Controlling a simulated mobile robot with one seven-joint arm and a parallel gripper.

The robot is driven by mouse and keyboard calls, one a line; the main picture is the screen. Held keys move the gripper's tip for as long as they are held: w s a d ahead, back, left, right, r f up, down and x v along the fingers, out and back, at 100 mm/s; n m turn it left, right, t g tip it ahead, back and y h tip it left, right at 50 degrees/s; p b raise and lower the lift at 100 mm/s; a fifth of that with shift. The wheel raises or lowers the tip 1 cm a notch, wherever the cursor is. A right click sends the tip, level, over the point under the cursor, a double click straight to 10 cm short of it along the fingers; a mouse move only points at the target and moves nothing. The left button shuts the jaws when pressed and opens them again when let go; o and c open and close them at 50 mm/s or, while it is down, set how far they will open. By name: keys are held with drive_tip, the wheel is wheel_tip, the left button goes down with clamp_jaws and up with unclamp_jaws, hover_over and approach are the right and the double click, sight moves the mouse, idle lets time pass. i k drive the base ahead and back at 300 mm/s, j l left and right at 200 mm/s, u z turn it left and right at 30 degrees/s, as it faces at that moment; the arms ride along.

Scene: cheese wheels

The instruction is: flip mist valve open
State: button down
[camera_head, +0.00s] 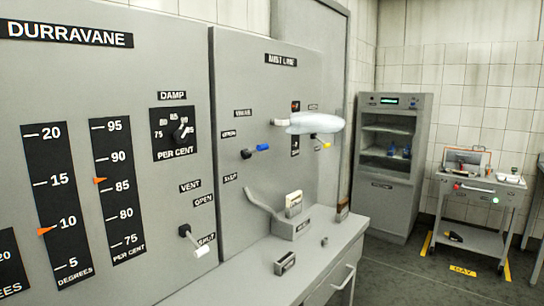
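The panel labelled MIST LINE (281,59) is on the right part of the grey wall cabinet. On it a short lever with a blue grip (262,148) sticks out to the right from a black pivot, beside a small OPEN plate (229,134); another small plate lies lower down. A lever with a yellow tip (326,144) sits farther right, partly behind a pale elongated shape (316,122) at the end of a short nozzle (280,122). I cannot tell which lever is the mist valve. My gripper is not in view.
A VENT lever with a white grip (202,251) points down near its lower label on the left panel. A DAMP dial (183,131) is above it. A grey ledge (240,272) juts out below, holding small blocks. A cabinet (387,205) and trolley (480,190) stand at right.

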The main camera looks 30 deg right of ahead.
sight(257, 149)
drive_tip(key=i+l+z, duration=0.15)
drive_tip(key=l, duration=0.25)
drive_tip(key=i+l+z, duration=0.2)
drive_tip(key=l, duration=0.15)
drive_tip(key=i+l+z, duration=0.15)
drive_tip(key=l, duration=0.2)
